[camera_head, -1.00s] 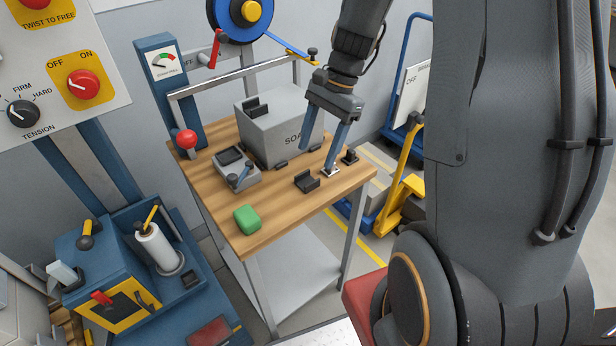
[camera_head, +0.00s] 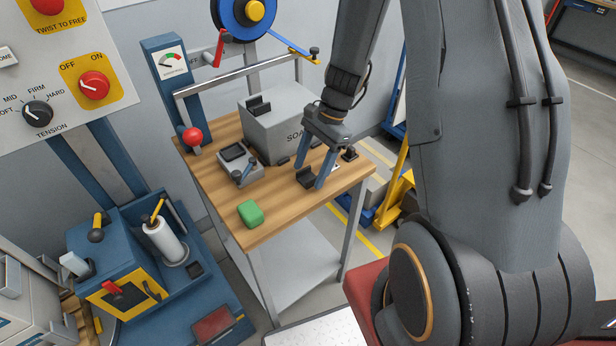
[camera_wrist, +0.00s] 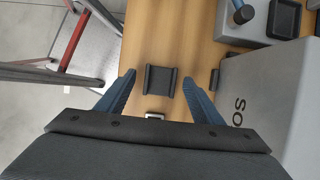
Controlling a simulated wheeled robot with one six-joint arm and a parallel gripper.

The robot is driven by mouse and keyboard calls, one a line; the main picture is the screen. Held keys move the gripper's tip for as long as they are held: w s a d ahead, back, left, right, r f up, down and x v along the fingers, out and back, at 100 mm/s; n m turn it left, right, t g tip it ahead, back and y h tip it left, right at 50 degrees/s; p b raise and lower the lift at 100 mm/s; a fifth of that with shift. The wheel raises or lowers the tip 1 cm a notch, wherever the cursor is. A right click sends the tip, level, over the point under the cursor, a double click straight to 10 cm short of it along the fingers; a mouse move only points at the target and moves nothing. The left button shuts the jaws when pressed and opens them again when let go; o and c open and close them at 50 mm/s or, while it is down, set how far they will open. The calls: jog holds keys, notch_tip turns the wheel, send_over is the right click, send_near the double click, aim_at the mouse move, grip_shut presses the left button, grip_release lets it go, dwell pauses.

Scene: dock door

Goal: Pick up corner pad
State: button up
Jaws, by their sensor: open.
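A black channel-shaped corner pad (camera_head: 306,178) lies on the wooden table near its right side. In the wrist view the corner pad (camera_wrist: 160,80) shows between my two fingertips, on bare wood. My gripper (camera_head: 309,180) is open and empty, with its blue fingers pointing down over the pad. In the wrist view my gripper (camera_wrist: 159,77) has one finger on each side of the pad in the picture. I cannot tell the height left between fingertips and pad. A similar black pad (camera_head: 258,104) sits on the top edge of the grey box.
The grey box (camera_head: 277,130) stands close behind the pad. A green block (camera_head: 250,213) lies at the table's front. A grey tray with a blue-handled tool (camera_head: 240,165) sits to the left. A small black piece (camera_head: 350,154) is near the right edge. The table's front right is clear.

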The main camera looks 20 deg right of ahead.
jog(key=c, duration=1.1)
